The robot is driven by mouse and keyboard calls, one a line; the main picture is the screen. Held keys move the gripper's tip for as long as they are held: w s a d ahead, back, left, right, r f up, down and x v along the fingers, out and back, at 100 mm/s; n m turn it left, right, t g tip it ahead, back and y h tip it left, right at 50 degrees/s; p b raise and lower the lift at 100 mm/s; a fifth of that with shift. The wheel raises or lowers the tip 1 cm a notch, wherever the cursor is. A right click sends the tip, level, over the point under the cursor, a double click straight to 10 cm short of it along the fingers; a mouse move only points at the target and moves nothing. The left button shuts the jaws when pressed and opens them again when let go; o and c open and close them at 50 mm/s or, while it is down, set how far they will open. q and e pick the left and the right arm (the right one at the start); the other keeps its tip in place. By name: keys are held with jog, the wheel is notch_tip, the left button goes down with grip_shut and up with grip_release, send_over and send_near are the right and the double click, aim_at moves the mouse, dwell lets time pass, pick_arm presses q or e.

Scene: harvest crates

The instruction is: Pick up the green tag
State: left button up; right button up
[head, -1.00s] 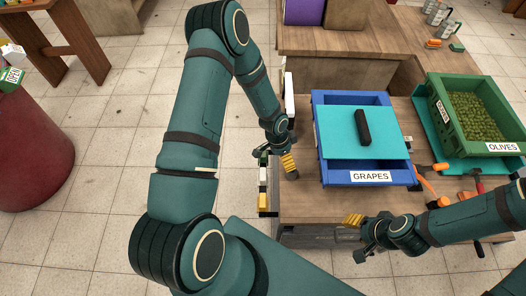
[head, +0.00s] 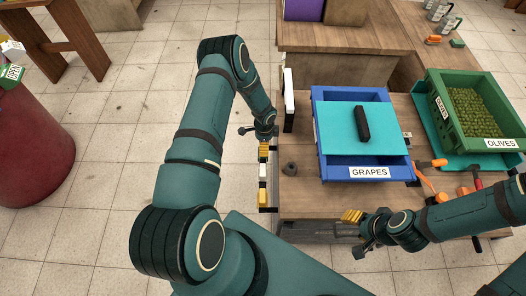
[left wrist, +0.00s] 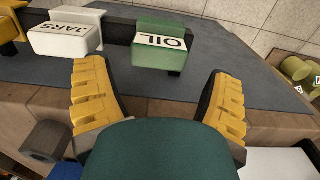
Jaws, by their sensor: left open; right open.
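The green tag (left wrist: 160,48), a green block with a white label reading OIL, hangs on a dark rail in the left wrist view. My left gripper (left wrist: 155,72) is open, its yellow fingers apart on either side of the tag's near side, with nothing between them gripped. In the head view the left gripper (head: 265,146) is over the rail at the table's left edge, and I cannot make out the green tag there. My right gripper (head: 352,216) is open and empty near the table's front edge.
A white JARS tag (left wrist: 66,38) hangs beside the green one, with a yellow tag (left wrist: 10,22) further left. A dark knob (head: 290,168) stands on the table near the rail. A blue GRAPES crate (head: 318,140) and a green OLIVES crate (head: 447,125) stand to the right.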

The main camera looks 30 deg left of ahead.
pick_arm(q)
notch_tip(320, 180, down, 5)
jog(key=shift+d+f+b, duration=0.1)
jog(key=shift+d+b, duration=0.05)
jog(key=shift+b, duration=0.35)
jog(key=c, duration=0.8)
